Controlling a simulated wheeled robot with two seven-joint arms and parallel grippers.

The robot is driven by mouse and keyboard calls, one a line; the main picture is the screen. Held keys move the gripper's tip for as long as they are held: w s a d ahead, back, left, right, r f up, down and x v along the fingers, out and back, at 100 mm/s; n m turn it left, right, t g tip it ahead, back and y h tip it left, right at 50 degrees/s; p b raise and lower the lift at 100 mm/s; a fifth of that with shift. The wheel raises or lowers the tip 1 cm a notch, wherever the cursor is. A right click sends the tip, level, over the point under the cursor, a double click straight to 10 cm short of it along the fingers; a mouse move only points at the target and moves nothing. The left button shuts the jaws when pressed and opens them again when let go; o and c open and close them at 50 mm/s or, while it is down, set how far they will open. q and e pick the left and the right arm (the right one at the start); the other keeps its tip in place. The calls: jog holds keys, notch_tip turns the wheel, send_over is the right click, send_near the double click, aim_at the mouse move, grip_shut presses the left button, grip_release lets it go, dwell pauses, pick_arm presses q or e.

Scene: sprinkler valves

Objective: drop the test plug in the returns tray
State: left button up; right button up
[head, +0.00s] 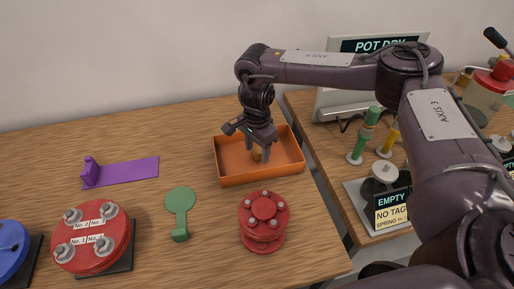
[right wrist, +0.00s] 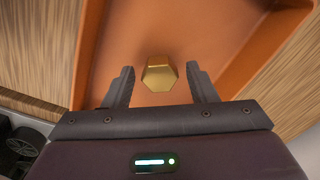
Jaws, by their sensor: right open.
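The orange tray (head: 230,168) stands on the wooden table near its right edge in the head view. The test plug, a brass hexagonal piece (right wrist: 159,72), lies inside the tray and also shows in the head view (head: 257,154), partly hidden by a finger. My right gripper (head: 258,155) is over the tray with its fingers pointing down. In the right wrist view my right gripper (right wrist: 160,88) is open, with one finger on each side of the plug and gaps between. My left gripper is not in view.
A red flanged fitting (head: 264,220) stands in front of the tray. A green tool (head: 180,205), a purple bracket (head: 125,172) and a red valve cover (head: 92,238) are to the left. A second table at right holds green and yellow posts and an "EMPTY" stand (head: 391,208).

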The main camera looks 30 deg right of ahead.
aim_at(257, 150)
notch_tip(257, 150, up, 12)
jog(key=shift+r, duration=0.15)
dwell(0.7)
